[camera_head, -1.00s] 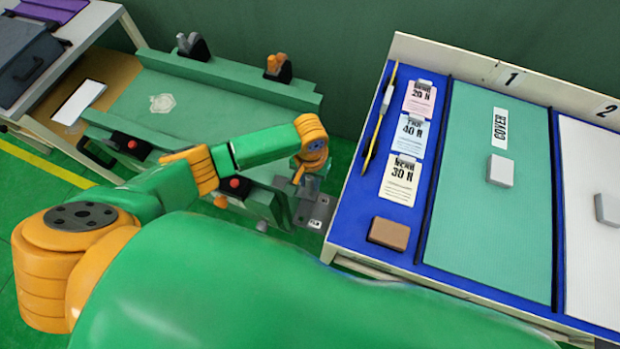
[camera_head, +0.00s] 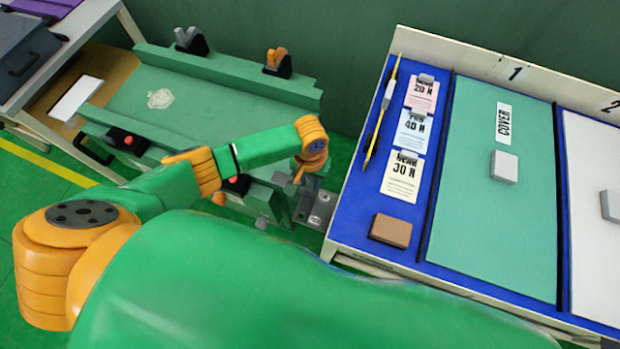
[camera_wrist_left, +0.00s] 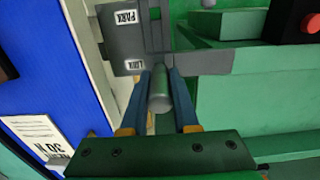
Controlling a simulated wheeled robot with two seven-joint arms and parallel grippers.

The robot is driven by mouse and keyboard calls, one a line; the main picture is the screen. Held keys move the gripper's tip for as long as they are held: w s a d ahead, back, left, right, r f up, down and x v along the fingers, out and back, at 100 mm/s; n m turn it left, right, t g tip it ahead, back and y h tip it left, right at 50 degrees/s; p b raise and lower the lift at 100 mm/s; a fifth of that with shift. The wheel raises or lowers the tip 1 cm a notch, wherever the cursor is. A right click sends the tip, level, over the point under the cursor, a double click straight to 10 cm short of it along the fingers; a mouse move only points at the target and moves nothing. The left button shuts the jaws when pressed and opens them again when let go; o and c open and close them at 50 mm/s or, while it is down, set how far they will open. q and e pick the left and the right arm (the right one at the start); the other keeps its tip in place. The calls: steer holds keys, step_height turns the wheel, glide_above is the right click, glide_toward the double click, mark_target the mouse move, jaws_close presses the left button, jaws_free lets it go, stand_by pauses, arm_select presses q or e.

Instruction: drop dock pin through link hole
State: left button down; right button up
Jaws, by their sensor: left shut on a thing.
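The dock pin (camera_wrist_left: 160,92) is a grey-green cylinder between the two blue fingers of my left gripper (camera_wrist_left: 164,84), seen in the left wrist view. My left gripper is shut on it. A grey link bracket (camera_wrist_left: 205,62) with labels reading PARK and LINK lies just beyond the fingertips. The pin's far end is near the LINK label; I cannot tell whether it is in the hole, which is hidden. In the head view my left gripper (camera_head: 303,186) is over the grey bracket (camera_head: 320,212) at the cart's right end. My right gripper is not in view.
The green cart (camera_head: 205,90) has raised rails, red knobs and clips. Right of it stands a blue-topped bench (camera_head: 350,215) with cards, a brown block (camera_head: 390,230) and a green COVER panel (camera_head: 490,230). A narrow gap of floor separates cart and bench.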

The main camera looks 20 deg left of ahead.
arm_select(q)
steer(key=shift+f+b, duration=0.5)
steer(key=shift+f, duration=0.3)
steer(key=c, duration=0.6)
jaws_free()
step_height(320, 180, up, 7)
steer(key=shift+r+p, duration=0.1)
steer(key=shift+p, duration=0.5)
